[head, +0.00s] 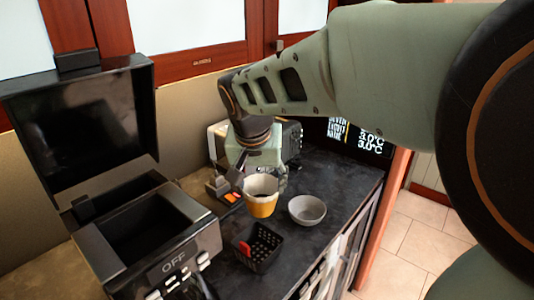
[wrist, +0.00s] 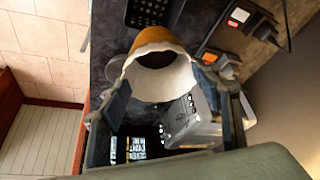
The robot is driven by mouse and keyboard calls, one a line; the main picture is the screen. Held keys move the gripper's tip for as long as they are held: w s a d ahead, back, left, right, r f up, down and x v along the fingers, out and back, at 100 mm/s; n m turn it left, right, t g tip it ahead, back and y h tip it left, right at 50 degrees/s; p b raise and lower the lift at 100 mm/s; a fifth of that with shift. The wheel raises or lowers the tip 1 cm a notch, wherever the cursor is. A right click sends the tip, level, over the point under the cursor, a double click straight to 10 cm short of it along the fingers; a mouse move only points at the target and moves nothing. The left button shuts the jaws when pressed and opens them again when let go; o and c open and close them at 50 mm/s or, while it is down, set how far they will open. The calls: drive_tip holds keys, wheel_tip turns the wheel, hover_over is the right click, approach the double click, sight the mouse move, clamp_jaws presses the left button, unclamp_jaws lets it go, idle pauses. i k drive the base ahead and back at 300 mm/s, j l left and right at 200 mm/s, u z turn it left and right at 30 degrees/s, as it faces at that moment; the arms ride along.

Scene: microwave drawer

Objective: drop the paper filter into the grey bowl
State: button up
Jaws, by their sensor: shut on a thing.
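The paper filter (head: 261,197) is a cup shape, yellow-orange outside with a pale, uneven rim. My gripper (head: 264,176) is shut on it near the rim and holds it upright above the dark counter. In the wrist view, the filter (wrist: 160,75) lies between the fingers of my gripper (wrist: 174,98), its dark hollow showing. The grey bowl (head: 307,211) sits on the counter, to the right of the filter and apart from it in the head view. The bowl looks empty.
A black basket with a red part (head: 258,250) stands in front of the filter. A black appliance with its lid raised (head: 150,230) stands at left, reading OFF. A silver appliance (head: 291,138) is behind my gripper. The counter right of the bowl (head: 350,180) is clear.

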sight(306, 218)
drive_tip(key=i+l+z, duration=0.2)
drive_tip(key=l+z, duration=0.15)
drive_tip(key=i+l+z, duration=0.25)
drive_tip(key=z, duration=0.15)
drive_tip(key=l, duration=0.1)
